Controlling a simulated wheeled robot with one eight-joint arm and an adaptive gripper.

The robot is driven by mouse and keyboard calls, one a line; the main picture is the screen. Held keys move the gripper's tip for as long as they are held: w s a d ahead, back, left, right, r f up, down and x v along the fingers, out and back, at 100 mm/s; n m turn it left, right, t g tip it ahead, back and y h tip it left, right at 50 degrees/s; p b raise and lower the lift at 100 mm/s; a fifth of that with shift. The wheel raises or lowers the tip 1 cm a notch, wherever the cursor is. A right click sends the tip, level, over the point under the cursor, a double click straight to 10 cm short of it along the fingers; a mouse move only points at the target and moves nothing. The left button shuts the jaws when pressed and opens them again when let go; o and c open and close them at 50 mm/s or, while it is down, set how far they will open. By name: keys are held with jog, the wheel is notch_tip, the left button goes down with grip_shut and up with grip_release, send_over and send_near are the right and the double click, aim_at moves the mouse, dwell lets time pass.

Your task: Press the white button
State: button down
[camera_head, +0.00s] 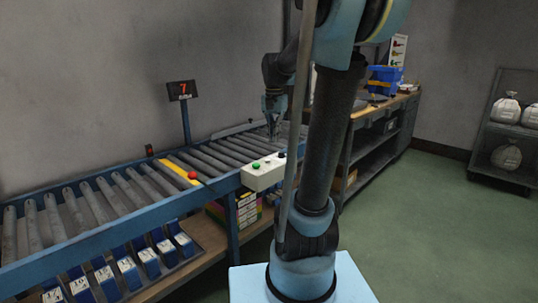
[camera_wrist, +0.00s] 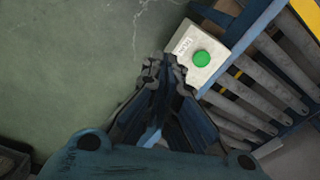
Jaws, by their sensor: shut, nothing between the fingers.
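A pale control box (camera_head: 262,178) is fixed to the front rail of the roller conveyor. A green button (camera_head: 255,165) sits on its top, with a dark spot (camera_head: 282,155) at its right end. My gripper (camera_head: 272,127) is shut and empty, pointing down. In the wrist view its fingertips (camera_wrist: 163,67) overlap the box's lower left edge and may hide part of it.
A workbench (camera_head: 365,112) with a blue bin (camera_head: 384,78) stands behind. The green floor (camera_head: 450,220) at right is clear.

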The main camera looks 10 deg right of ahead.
aim_at(268, 161)
jog(key=w+r+m+g, duration=0.1)
jog(key=w+m, duration=0.2)
jog(key=w, duration=1)
jog(key=shift+w+m, duration=0.25)
jog(key=shift+m, duration=0.05)
jog(key=shift+d+r, duration=0.1)
jog(key=f, duration=1.4)
jog(key=shift+s+d, duration=0.15)
jog(key=shift+s, duration=0.15)
